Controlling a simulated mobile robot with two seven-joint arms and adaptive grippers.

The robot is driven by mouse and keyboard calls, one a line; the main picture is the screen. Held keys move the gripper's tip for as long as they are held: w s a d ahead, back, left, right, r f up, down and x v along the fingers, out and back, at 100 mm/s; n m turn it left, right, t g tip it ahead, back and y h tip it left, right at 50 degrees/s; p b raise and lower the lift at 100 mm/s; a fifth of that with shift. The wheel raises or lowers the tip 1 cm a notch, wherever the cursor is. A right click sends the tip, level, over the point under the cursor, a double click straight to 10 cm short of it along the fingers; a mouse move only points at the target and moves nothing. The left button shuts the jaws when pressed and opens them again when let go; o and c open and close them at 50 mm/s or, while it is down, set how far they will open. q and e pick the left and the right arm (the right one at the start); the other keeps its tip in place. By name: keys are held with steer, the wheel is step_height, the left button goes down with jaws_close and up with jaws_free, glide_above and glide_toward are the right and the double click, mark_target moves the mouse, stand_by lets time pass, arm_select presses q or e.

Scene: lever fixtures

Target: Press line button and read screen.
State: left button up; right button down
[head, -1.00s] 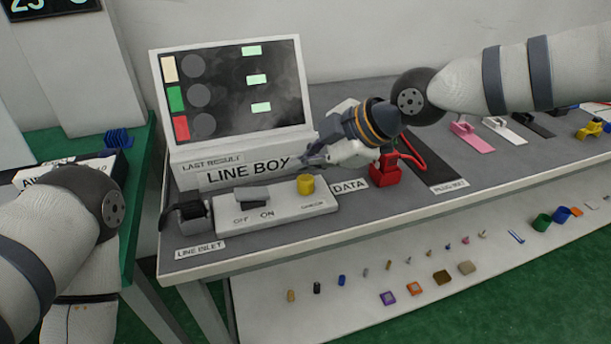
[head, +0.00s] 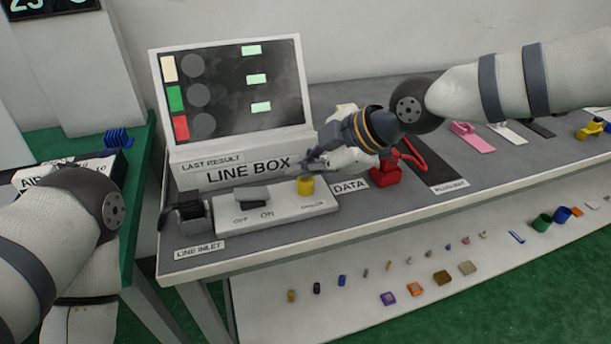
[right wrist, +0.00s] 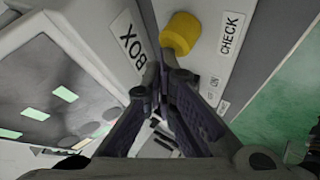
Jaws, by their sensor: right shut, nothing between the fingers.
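The yellow button (head: 305,186) stands on the white control strip (head: 285,210) in front of the LINE BOX. In the right wrist view the button (right wrist: 180,33) is beside the CHECK label, just beyond my fingertips. My right gripper (head: 308,164) is shut and empty, just above and behind the button in the head view; I cannot tell whether it touches. The screen (head: 240,90) is dark, with cream, green and red squares at left, grey discs beside them and three pale green bars. No readable text shows on it. My left arm shows at the left; its gripper is out of view.
A dark switch (head: 252,195) marked OFF and ON sits left of the button. A black LINE INLET plug (head: 188,212) is at the table's left. A red block (head: 385,173) with a cable stands to the right. Several small parts lie on the lower shelf (head: 330,315).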

mark_target(304, 181)
steer(key=shift+f, duration=0.35)
stand_by(0.4)
arm_select(q)
steer(key=shift+w+r, duration=0.2)
arm_select(e)
steer(key=shift+r, duration=1.1)
steer(key=shift+r+p, duration=0.55)
steer(key=shift+r, duration=2)
arm_select(q)
steer(key=shift+w+r, duration=0.5)
steer(key=shift+t, duration=0.3)
